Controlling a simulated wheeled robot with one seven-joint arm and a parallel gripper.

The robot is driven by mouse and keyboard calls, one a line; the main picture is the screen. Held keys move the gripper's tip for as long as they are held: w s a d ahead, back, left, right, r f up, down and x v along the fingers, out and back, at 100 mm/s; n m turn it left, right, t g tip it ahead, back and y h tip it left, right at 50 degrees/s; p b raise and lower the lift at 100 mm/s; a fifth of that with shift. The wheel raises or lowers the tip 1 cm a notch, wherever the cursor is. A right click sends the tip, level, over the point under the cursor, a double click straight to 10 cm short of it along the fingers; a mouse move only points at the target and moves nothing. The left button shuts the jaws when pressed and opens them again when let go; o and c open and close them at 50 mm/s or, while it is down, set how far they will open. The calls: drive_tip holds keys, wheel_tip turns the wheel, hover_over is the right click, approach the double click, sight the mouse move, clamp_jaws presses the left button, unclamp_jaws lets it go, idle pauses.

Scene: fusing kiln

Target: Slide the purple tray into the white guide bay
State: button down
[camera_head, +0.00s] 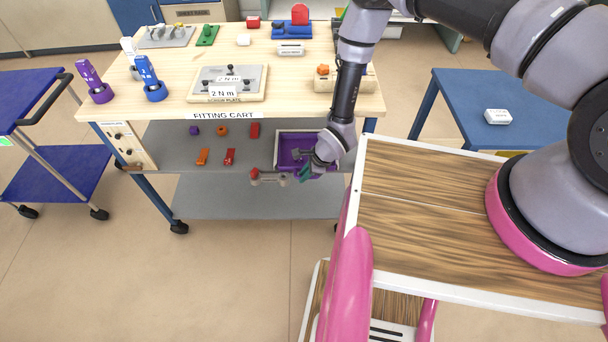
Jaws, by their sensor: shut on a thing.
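The purple tray (290,148) is on the grey middle shelf of the fitting cart, toward its right end. The white guide bay (277,140) shows as a thin white border along the tray's left and far sides. My gripper (304,173) is low at the tray's near right part, shut on the tray's near edge. My wrist and fingers hide the tray's near right corner, so I cannot tell exactly how far the tray sits inside the bay.
A grey bar with a red knob (255,175) is at the shelf's front edge, just left of my gripper. Several small purple, orange and red parts (229,157) lie left of the tray. The wooden cart top (180,75) overhangs the shelf. A blue table (450,110) stands right.

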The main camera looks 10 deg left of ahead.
drive_tip(key=shift+w, duration=0.25)
drive_tip(key=shift+w+a, duration=0.25)
drive_tip(key=shift+w, duration=0.45)
